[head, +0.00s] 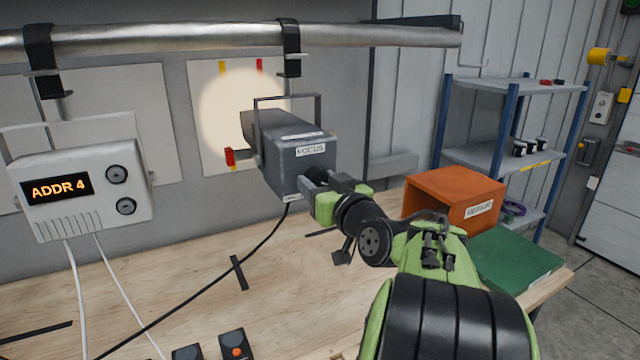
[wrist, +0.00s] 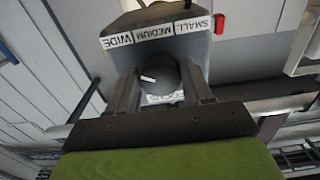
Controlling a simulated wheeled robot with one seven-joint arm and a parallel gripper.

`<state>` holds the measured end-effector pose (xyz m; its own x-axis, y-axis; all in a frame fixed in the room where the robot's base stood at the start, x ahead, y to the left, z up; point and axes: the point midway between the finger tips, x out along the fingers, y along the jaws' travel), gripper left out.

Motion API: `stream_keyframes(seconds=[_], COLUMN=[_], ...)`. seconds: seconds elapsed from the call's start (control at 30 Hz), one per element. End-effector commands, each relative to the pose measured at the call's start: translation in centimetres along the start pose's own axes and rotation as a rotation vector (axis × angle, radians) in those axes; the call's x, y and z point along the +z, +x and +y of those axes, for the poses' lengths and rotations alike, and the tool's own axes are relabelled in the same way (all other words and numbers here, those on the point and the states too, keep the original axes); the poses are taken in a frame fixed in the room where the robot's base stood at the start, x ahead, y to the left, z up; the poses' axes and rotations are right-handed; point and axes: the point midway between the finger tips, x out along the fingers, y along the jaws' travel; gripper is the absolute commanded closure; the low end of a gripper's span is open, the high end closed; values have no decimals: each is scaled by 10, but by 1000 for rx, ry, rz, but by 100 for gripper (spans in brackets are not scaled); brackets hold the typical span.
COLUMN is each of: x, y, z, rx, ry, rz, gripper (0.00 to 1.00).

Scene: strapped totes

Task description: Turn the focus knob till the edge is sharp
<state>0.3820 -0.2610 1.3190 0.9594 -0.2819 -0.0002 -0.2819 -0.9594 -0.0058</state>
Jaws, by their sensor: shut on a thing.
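The focus knob (wrist: 160,78) is a dark round knob with a white pointer mark on the back of the grey spotlight (head: 290,150). In the wrist view my gripper (wrist: 160,88) has one finger on each side of the knob and is shut on it. In the head view my gripper (head: 316,182) reaches the lamp's back face from the lower right and hides the knob. The lamp hangs by a bracket from a pipe. Its round light patch (head: 238,115) falls on a pale wall panel; in this view its edge looks fairly clear.
A white control box (head: 80,185) reading ADDR 4 hangs at the left. A black cable runs from the lamp across the wooden bench (head: 190,270). An orange repair bin (head: 425,205) and a green case (head: 515,258) stand right of my arm. A red handle (head: 229,156) sticks out beside the lamp.

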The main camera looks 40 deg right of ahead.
Motion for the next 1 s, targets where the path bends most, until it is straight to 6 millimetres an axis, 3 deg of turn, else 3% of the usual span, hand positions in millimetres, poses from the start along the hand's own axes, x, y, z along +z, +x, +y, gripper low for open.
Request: stream_keyframes(seconds=[0.37,0.7,0.73,0.87,1.0], x=[1,0,0,0,0], y=[0,0,0,0,0], z=[-1,0,0,0,0], rx=[1,1,1,1,1], ry=[317,345,345,345,344], rz=[0,-1,-1,-1,0], gripper=[80,80,45,25,25])
